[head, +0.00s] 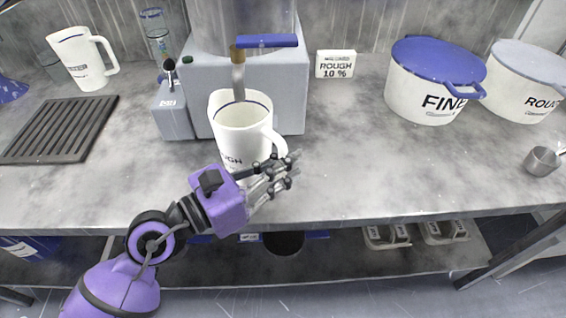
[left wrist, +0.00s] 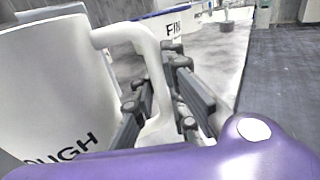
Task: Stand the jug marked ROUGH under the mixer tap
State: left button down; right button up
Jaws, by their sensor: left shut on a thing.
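The white jug marked ROUGH (head: 235,140) is upright in front of the mixer (head: 285,100), its mouth below the brass tap (head: 238,75) with the blue lever. The tap's spout overlaps the jug's mouth in the head view. My left gripper (head: 280,172) is shut on the jug's handle, at the right side of the jug. The left wrist view shows the fingers (left wrist: 165,105) around the lower part of the handle (left wrist: 150,60), with the jug (left wrist: 50,90) at the left. Whether the jug's base touches the counter is hard to tell. My right gripper is not in view.
A second white jug (head: 82,58) stands at the back left, behind a dark slatted rack (head: 62,128). A sign ROUGH 10 % (head: 335,64) and tubs marked FINE (head: 410,97) and ROUGH (head: 520,92) are to the right.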

pick_arm(q)
jog(key=c, duration=1.8)
grip_release()
jog(key=shift+f, duration=0.1)
jog(key=shift+o, duration=0.2)
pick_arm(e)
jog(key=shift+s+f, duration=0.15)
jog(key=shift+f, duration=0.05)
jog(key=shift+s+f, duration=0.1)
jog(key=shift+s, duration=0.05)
pick_arm(q)
jog(key=b+v, duration=0.3)
jog(key=v, duration=0.8)
jog(key=shift+a, duration=0.15)
jog(key=shift+s+a, duration=0.25)
jog(key=shift+a, duration=0.1)
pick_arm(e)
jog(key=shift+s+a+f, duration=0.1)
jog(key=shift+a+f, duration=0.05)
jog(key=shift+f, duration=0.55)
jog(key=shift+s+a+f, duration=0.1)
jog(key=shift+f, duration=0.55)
